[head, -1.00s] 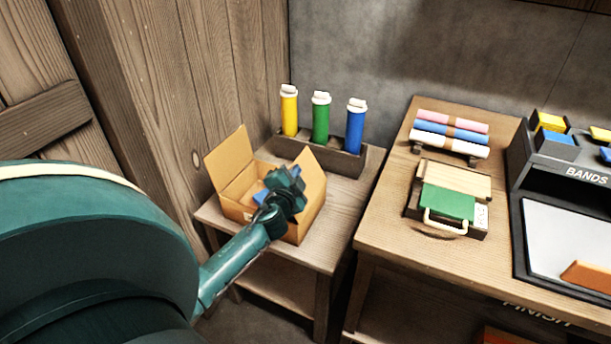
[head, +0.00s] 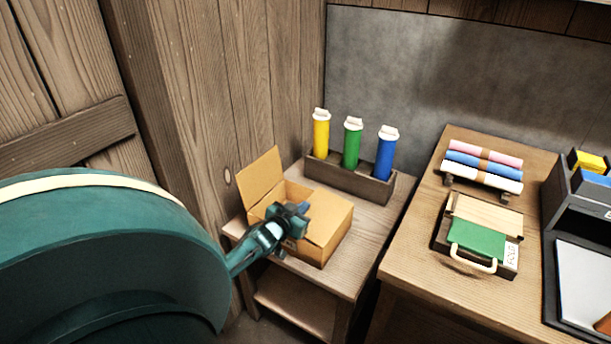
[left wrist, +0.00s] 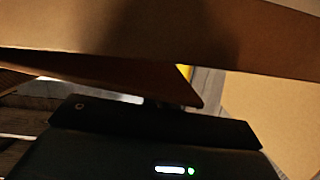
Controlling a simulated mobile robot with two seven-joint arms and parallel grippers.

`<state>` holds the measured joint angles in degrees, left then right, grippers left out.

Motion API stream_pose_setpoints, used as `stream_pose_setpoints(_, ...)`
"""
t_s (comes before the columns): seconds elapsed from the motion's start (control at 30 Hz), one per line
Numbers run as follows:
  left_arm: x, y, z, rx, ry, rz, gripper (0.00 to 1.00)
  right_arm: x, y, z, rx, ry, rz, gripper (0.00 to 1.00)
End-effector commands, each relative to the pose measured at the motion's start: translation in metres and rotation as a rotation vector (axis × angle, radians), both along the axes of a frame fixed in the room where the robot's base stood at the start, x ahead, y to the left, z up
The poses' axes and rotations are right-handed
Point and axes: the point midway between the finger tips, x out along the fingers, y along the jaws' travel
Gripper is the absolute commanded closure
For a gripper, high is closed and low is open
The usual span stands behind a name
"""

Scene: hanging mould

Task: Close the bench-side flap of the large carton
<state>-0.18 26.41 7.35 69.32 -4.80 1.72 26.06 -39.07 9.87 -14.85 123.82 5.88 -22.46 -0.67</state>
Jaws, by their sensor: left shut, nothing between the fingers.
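The large carton (head: 329,244) is a brown cardboard box on the small side table. Its left flap (head: 260,177) stands open and upright. Its bench-side flap (head: 328,212) lies folded down, about level, over the right part of the opening. My left gripper (head: 297,212) is shut and empty, at the front of the carton by the inner edge of that flap. I cannot tell whether it touches the flap. In the left wrist view, brown cardboard (left wrist: 150,30) fills the top, close to the dark gripper body; the fingertips are hidden. My right gripper is out of view.
A wooden holder (head: 345,180) with yellow, green and blue tubes stands behind the carton on the side table (head: 378,232). The bench (head: 420,255) at right bears coloured rolls (head: 482,167) and a green-topped case (head: 478,238). A wooden wall is at left.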

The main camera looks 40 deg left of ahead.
Motion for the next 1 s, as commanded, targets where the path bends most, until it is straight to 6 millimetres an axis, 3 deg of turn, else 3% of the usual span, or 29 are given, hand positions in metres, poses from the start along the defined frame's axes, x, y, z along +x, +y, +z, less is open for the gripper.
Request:
stream_pose_setpoints(0.4,0.0,0.004,-0.014,-0.119,-0.029,0.0,1.0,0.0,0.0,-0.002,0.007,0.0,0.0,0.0)
stream_pose_setpoints(1.0,-0.001,0.003,-0.013,-0.125,-0.03,-0.001,1.0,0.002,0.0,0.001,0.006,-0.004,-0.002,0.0)
